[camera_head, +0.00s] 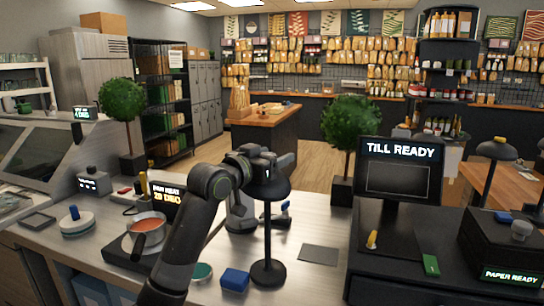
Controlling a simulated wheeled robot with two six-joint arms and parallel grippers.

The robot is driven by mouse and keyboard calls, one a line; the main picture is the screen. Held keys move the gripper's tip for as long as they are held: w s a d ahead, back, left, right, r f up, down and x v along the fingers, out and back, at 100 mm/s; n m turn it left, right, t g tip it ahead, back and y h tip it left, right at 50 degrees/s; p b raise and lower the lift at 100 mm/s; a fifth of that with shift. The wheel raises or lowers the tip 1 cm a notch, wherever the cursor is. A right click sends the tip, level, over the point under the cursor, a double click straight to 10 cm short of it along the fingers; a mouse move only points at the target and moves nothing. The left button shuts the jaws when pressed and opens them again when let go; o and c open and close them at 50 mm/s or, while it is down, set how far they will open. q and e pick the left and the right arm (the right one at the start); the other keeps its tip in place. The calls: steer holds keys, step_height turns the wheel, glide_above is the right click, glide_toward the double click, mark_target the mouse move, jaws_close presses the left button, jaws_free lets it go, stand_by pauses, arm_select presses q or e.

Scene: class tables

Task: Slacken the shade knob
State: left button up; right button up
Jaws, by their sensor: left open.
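A dark lamp with a round black shade (268,191) stands upright on a thin pole and round base (268,273) on the metal counter. My left arm rises from the bottom, and its gripper (262,165) is open right at the top of the shade. The gripper covers the top of the shade, so the shade knob is hidden. I cannot tell whether the fingers touch it. My right gripper is not in view.
A pan (148,229) of red food sits on a hob left of my arm. A blue block (235,280) lies beside the lamp base. A till (398,180) reading "TILL READY" and another lamp (495,150) stand to the right. A grey mat (319,255) lies between.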

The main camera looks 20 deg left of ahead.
arm_select(q)
steer(key=c, duration=1)
